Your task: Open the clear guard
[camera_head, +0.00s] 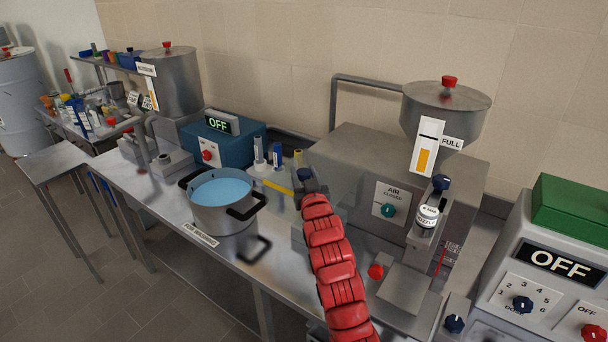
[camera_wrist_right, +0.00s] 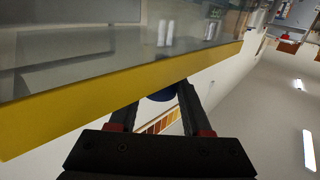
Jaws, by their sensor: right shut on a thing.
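The clear guard is a see-through panel with a yellow edge strip (camera_wrist_right: 120,95) that crosses the right wrist view at a slant. In the head view a short yellow strip (camera_head: 278,187) shows just left of my right gripper (camera_head: 307,180), and the clear panel itself is hard to make out. In the right wrist view my right gripper (camera_wrist_right: 161,96) has its fingers at the strip, with a dark blue knob (camera_wrist_right: 164,93) between them. The gripper is shut on this knob, which is partly hidden by the strip. My left gripper is not in view.
A pot (camera_head: 222,218) of blue liquid stands on the steel bench left of my right arm. A grey machine (camera_head: 362,158) with a hopper (camera_head: 440,117) stands behind and right. A control box (camera_head: 550,263) reading OFF is at the far right. Small cylinders (camera_head: 259,152) stand behind the yellow strip.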

